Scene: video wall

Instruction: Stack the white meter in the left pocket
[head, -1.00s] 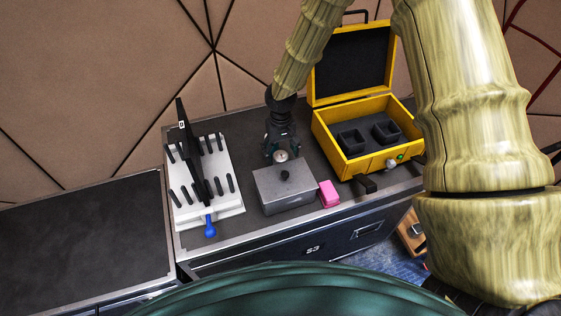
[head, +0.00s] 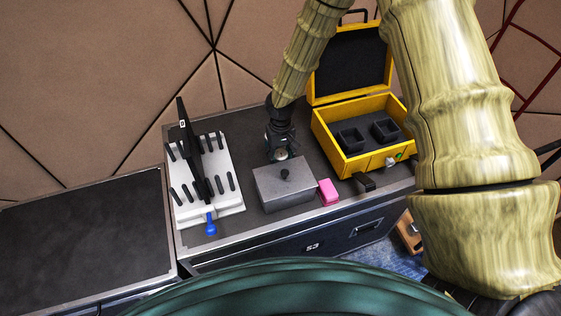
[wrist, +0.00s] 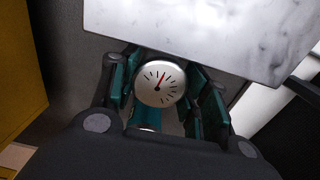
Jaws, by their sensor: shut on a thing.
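The white meter (wrist: 159,82) is a round dial with a pale face, dark ticks and a red needle. It sits between the fingers of my gripper (wrist: 165,95), which is shut on it. In the head view my gripper (head: 281,150) is low behind the grey box, and the meter shows only as a small pale spot. The yellow case (head: 345,159) stands open to the right, with dark foam inside. The foam has a left pocket (head: 350,139) and a right pocket (head: 385,130). My gripper is left of the case and apart from it.
A grey marbled box (head: 284,192) with a black knob is just in front of my gripper. A pink block (head: 328,192) lies beside it. A white rack (head: 228,190) with black pegs and a blue-handled tool (head: 211,226) are at left.

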